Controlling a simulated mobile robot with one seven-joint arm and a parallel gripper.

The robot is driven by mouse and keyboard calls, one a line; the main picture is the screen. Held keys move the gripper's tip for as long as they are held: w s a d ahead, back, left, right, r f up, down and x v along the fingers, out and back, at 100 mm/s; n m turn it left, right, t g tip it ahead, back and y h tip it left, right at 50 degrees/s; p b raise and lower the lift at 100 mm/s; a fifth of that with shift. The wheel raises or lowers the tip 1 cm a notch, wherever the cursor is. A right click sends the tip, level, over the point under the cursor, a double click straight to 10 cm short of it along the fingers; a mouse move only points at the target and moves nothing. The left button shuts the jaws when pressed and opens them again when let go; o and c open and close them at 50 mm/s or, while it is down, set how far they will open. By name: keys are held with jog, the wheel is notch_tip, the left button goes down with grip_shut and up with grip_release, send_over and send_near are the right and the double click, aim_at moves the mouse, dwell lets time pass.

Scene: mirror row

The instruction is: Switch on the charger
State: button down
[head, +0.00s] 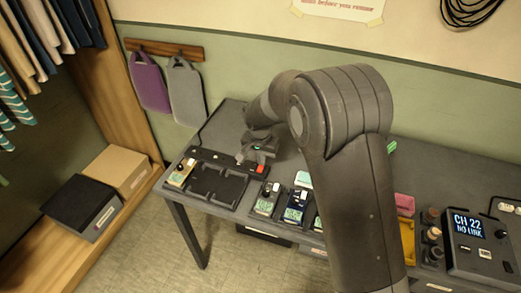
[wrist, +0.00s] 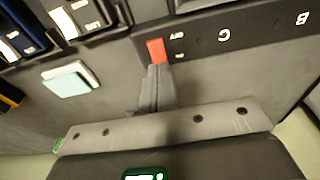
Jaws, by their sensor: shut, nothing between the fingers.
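The charger (head: 212,186) is a dark tray with bays at the left end of the table, with a lettered strip along its back. A red switch (head: 260,168) sits at the right end of that strip. In the wrist view the red switch (wrist: 156,50) shows beside small white markings, and the letters C and B stand further right. My gripper (wrist: 155,70) is shut and empty, with its fingertips right at the red switch. I cannot tell whether they touch it. In the head view my gripper (head: 250,151) is above the charger's back right corner, partly hidden by my arm.
A radio (head: 181,172) stands at the charger's left end. More radios (head: 266,198) (head: 295,206) stand to its right, near a pale green-and-white block (head: 303,180). A base unit (head: 478,238) reads "CH 22 NO LINK" at the far right. My arm hides the table's middle.

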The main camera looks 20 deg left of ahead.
jog(key=shift+f, duration=0.5)
jog(key=shift+w, duration=0.1)
jog(key=shift+w+f, duration=0.1)
jog(key=shift+f, duration=0.1)
jog(key=shift+g, duration=0.3)
jog(key=shift+s+r, duration=0.15)
jog(key=shift+s, duration=0.75)
